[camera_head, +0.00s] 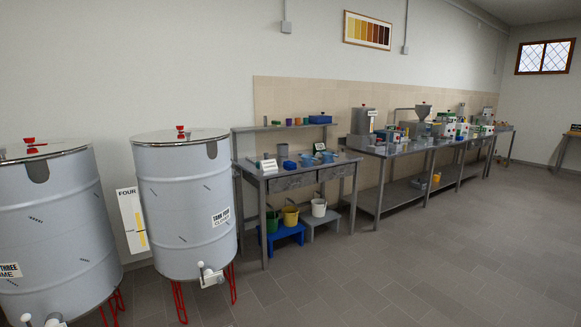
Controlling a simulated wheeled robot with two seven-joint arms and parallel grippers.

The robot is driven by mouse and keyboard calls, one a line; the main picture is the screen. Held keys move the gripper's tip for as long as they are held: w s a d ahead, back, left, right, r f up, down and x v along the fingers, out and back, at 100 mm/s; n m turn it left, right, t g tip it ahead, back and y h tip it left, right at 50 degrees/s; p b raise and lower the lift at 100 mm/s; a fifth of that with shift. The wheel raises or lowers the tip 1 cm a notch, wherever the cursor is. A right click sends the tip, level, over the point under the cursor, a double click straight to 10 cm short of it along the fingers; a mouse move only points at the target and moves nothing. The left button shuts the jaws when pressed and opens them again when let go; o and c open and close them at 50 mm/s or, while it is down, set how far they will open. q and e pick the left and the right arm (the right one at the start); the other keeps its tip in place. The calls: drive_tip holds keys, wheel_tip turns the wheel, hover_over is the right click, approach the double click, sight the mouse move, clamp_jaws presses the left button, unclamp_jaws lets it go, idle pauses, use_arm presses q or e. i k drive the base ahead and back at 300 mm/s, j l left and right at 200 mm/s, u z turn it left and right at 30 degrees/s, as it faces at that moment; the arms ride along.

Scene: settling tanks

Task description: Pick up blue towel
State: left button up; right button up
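I cannot clearly make out a blue towel; several small blue things are too far off to identify. A blue box-like thing (320,118) sits on the upper shelf of the near workbench. Two small blue items, one left (307,160) and one right (327,157), lie on the bench top. Neither of my grippers is in view.
Two large grey tanks, one far left (50,225) and one beside it (182,205), stand on red legs. The near metal workbench (262,177) has buckets on a blue stool (285,236) below. A longer equipment bench (380,152) continues right. Open tiled floor (430,260) lies in front.

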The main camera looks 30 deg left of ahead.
sight(289, 165)
drive_tip(key=i+u, duration=0.2)
drive_tip(key=i, duration=0.8)
